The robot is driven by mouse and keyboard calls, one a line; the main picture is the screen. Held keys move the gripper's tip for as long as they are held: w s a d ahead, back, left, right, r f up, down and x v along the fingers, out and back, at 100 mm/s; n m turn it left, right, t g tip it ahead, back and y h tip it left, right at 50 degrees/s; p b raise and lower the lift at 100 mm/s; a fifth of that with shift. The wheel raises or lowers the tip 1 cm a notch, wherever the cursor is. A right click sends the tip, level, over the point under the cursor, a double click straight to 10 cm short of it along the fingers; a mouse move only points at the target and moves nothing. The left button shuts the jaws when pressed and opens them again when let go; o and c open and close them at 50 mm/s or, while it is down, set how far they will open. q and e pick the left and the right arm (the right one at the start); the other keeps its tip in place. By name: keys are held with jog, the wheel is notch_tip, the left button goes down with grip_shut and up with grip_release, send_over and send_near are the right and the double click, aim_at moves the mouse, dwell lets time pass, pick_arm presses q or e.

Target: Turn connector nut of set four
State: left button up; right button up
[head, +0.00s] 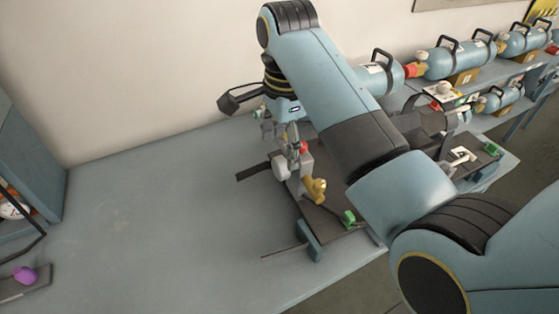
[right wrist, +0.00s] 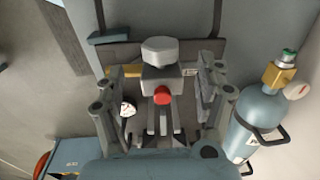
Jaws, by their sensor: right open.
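I cannot tell whether the fingers touch anything. A brass fitting (head: 316,190) and a green part (head: 349,217) are on the board. No set number is readable.
A blue cylinder (right wrist: 258,130) with a black handle stands at right in the wrist view. More blue cylinders (head: 452,60) lie on benches at the back right. A purple object (head: 25,274) is at the left. The bench's left and middle (head: 150,220) are clear.

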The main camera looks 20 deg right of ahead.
aim_at(281, 160)
jog(key=f, duration=0.5)
jog(key=shift+w, duration=0.25)
jog(key=shift+f+p, duration=0.35)
jog(key=shift+f, duration=0.55)
jog(key=shift+c, duration=0.2)
jog(key=c, duration=0.4)
pick_arm(q)
jog(key=shift+w+d+r, duration=0.1)
jog(key=shift+r, duration=0.35)
pick_arm(e)
jog(key=c, duration=0.7)
